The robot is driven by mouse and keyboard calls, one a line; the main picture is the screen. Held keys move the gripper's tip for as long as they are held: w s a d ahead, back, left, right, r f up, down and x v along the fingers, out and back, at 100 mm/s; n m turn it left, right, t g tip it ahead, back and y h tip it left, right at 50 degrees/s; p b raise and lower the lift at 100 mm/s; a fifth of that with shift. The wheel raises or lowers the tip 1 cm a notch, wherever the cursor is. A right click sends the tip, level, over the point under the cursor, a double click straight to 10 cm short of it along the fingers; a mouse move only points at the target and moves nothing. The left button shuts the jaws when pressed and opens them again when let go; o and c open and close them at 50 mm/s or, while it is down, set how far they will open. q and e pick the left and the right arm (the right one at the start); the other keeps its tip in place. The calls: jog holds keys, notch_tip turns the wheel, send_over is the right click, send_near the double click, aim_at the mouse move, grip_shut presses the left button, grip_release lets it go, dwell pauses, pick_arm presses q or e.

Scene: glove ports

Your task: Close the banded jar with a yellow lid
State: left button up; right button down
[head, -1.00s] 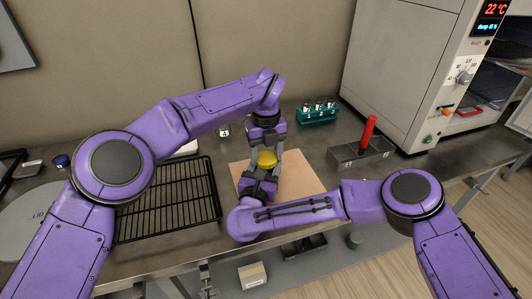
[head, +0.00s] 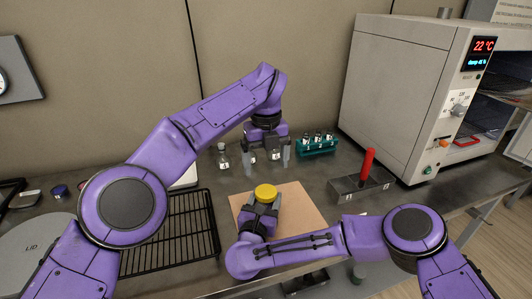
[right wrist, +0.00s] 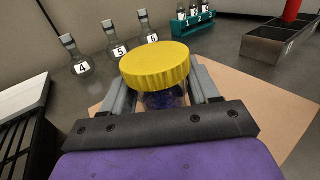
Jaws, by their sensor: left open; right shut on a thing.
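The yellow lid (head: 265,192) sits on top of the jar, over the tan mat, in the head view. It also shows large in the right wrist view (right wrist: 156,65), covering the mouth. Below it, part of the clear jar (right wrist: 164,99) with dark blue inside shows between the fingers; any band is hard to make out. My right gripper (head: 264,207) is shut on the jar from the near side. My left gripper (head: 265,163) is open and empty, raised above and behind the lid, apart from it. Whether the lid is fully tightened cannot be told.
The tan mat (head: 300,205) lies under the jar. A black wire rack (head: 170,235) is to the left. Numbered flasks (right wrist: 116,50) stand behind. A teal vial rack (head: 316,149) and a grey divided box (head: 345,187) with a red-handled item are to the right.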

pick_arm(q)
jog(key=shift+s+r, duration=0.1)
jog(key=shift+r, duration=1.55)
pick_arm(e)
jog(key=shift+c, duration=0.9)
grip_release()
jog(key=b+v, duration=0.2)
jog(key=v, duration=0.7)
jog(key=shift+s+a, duration=0.15)
jog(key=shift+s, duration=0.15)
pick_arm(q)
jog(key=shift+f, duration=1)
pick_arm(e)
jog(key=shift+s, duration=0.45)
